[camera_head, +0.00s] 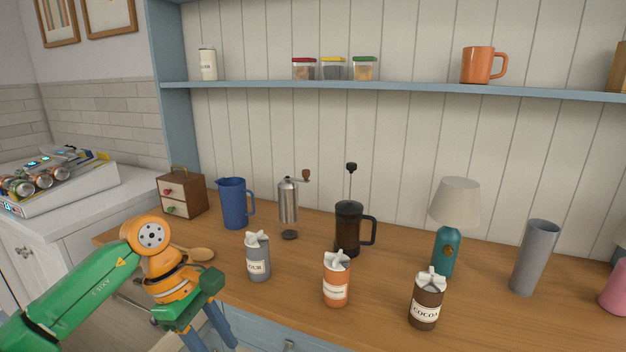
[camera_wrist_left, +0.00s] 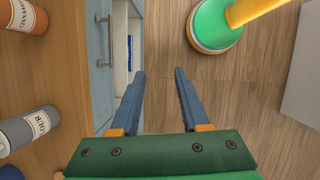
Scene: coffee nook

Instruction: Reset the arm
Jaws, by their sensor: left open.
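My left arm comes in from the left in the head view, green and orange. Its gripper (camera_head: 208,333) hangs at the front left edge of the wooden counter, fingers pointing down. In the left wrist view the two blue fingers of the left gripper (camera_wrist_left: 160,100) are apart with nothing between them. They are over the floor, beside the blue cabinet front. My right gripper is in neither view.
On the counter (camera_head: 190,273) stand a flour canister (camera_head: 258,258), an orange canister (camera_head: 336,280), a cocoa canister (camera_head: 426,302), a French press (camera_head: 348,228), a blue pitcher (camera_head: 234,204) and a lamp (camera_head: 456,205). An open drawer or cabinet (camera_wrist_left: 122,50) shows beside the left fingers.

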